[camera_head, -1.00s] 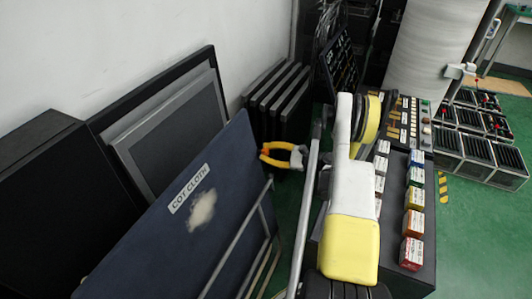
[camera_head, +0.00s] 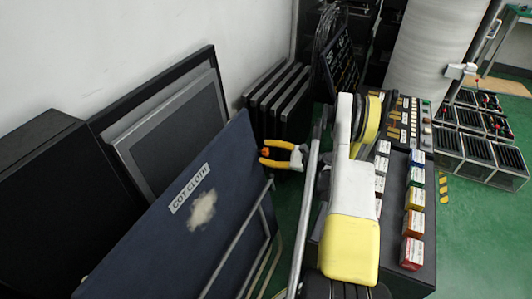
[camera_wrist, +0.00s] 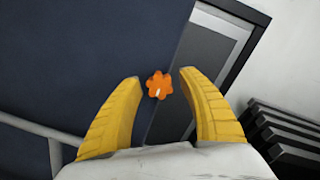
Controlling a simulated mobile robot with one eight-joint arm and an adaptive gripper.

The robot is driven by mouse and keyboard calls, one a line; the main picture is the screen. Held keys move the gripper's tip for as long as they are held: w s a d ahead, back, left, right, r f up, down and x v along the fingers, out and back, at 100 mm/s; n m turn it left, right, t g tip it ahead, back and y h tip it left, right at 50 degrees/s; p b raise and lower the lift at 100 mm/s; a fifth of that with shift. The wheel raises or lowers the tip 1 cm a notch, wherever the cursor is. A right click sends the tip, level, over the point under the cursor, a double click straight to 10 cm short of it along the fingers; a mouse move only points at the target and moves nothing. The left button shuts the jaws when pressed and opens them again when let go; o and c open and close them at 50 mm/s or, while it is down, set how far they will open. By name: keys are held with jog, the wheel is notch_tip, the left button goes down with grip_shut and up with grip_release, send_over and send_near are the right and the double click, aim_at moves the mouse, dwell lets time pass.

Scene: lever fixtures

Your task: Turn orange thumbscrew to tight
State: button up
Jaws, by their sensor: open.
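The orange thumbscrew (camera_wrist: 159,86) is a small lobed knob with a short white mark, pointing roughly downward in the wrist view. It appears against the edge of the dark blue board; what it is fixed to is hidden. My gripper (camera_wrist: 161,75) has its two yellow fingers spread, one on each side of the thumbscrew, with visible gaps. I cannot tell how far the tips are from it in depth. In the head view, my gripper (camera_head: 262,153) reaches left toward the board, and the thumbscrew (camera_head: 266,152) shows as a small orange spot between the fingers.
Dark upright slabs (camera_head: 275,100) stand just behind my gripper. A console with coloured boxes (camera_head: 414,197) is at the right.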

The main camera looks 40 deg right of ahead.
jog(key=v, duration=1.2)
jog(key=shift+s, duration=0.1)
